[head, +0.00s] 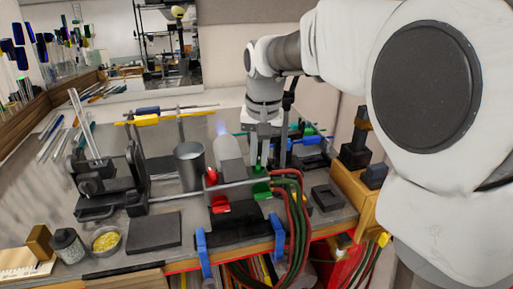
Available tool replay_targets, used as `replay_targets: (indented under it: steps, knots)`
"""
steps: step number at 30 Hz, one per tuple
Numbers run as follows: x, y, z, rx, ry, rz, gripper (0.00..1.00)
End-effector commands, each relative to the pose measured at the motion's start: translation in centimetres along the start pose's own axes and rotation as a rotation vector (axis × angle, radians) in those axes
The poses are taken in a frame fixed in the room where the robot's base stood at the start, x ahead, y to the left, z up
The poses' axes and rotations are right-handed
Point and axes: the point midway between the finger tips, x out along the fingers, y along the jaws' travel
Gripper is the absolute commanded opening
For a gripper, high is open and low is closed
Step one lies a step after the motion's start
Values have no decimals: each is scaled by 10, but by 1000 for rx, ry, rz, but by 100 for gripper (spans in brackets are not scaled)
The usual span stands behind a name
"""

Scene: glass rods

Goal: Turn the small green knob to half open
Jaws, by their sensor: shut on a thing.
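The small green knob (258,170) is on the torch (229,150) at the middle of the bench. My gripper (260,160) points straight down over it, and its jaws are shut on the knob. The fingertips are small here, and the knob is partly hidden between them. The knob's turned angle cannot be read. A larger green part (261,190) sits just below. A pale bluish flame (222,126) shows at the torch mouth.
Red and green hoses (290,205) hang over the front edge, right of the torch. A metal cup (190,165) stands left of the torch. A red knob (211,176) is nearby. A dark flat block (153,231) lies front left. Blue clamps (279,238) grip the bench edge.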

Motion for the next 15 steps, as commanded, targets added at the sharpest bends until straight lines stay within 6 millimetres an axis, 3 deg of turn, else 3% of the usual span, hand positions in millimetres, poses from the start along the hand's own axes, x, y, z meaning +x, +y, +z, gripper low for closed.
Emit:
replay_targets:
  steps: [15]
  knots:
    - [-1,0,-1,-360,3,-1,0]
